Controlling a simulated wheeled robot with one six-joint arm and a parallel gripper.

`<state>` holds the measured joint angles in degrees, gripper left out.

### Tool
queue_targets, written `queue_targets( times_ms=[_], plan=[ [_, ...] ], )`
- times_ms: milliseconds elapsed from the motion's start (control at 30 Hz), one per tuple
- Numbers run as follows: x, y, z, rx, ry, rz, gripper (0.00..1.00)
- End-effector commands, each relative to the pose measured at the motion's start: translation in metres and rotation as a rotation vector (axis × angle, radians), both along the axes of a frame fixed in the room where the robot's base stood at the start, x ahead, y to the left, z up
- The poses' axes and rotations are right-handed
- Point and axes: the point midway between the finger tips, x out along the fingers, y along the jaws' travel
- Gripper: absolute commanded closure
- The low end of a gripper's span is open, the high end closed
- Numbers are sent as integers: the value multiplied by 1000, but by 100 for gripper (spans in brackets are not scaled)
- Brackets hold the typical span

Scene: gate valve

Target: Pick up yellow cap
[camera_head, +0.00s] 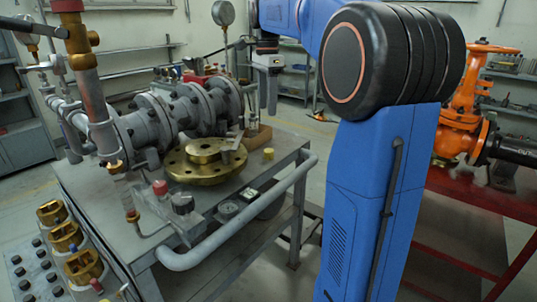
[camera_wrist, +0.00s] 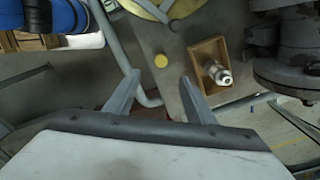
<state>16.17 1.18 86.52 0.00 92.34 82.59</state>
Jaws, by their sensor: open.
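The yellow cap (camera_head: 268,154) is a small cylinder standing on the grey metal table (camera_head: 300,146) near its right edge. It also shows in the wrist view as a small yellow disc (camera_wrist: 161,60), centred just beyond the gap between my fingertips. My gripper (camera_head: 268,106) hangs above the table behind the cap in the head view, with fingers pointing down. In the wrist view my gripper (camera_wrist: 160,79) has its two fingers spread wide with nothing between them. The cap is apart from both fingers, and nothing hides it.
A brass flange (camera_head: 190,170) lies left of the cap. A wooden box (camera_wrist: 194,53) holding a silver fitting is close on the cap's right in the wrist view. The grey valve pipework (camera_head: 150,120) stands behind the flange. A tubular rail (camera_head: 240,228) runs along the table edge.

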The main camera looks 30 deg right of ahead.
Motion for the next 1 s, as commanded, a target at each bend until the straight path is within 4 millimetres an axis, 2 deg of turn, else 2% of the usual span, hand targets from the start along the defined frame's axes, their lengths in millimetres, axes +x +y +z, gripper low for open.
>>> queue_targets(
  times_ms=[600,867,1000],
  plan=[
    [-1,0,-103,0,1,3,50],
    [0,-1,-119,0,0,3,50],
    [2,-6,-135,0,2,2,50]
  ],
)
